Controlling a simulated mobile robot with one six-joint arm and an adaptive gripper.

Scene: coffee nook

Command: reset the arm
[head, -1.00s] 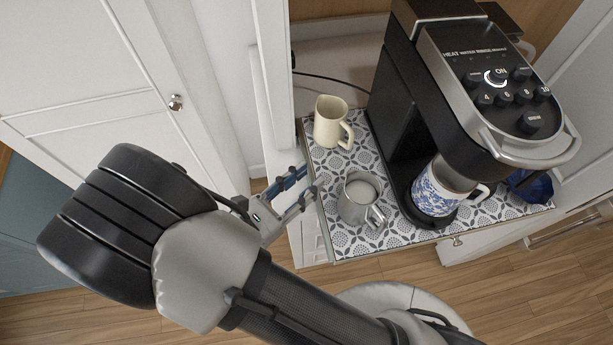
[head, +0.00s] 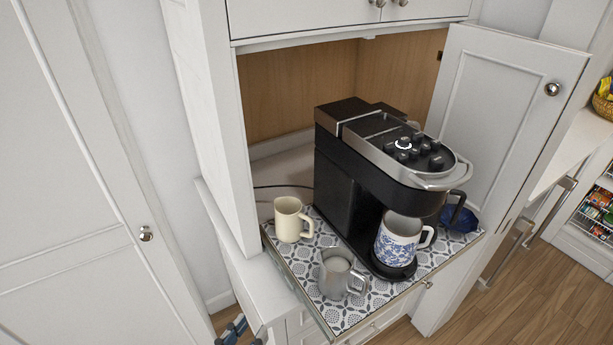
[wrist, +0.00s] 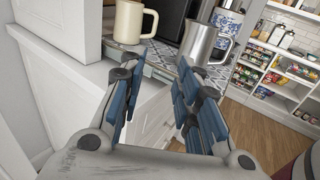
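My gripper (wrist: 158,100) is open and empty in the wrist view, its blue-padded fingers spread apart in front of the pull-out shelf. In the head view only the tips of my gripper (head: 240,332) show at the bottom edge, below and left of the shelf (head: 322,318). A steel pitcher (head: 340,275) stands upright on the shelf's patterned mat; it also shows beyond the fingers in the wrist view (wrist: 203,40). A cream mug (head: 289,220) stands behind it. The fingers appear apart from both.
A black and silver coffee machine (head: 375,165) stands on the shelf with a blue-and-white mug (head: 397,240) under its spout. A dark blue item (head: 460,218) sits at the right. An open cabinet door (head: 505,110) stands at the right. Wood floor lies below.

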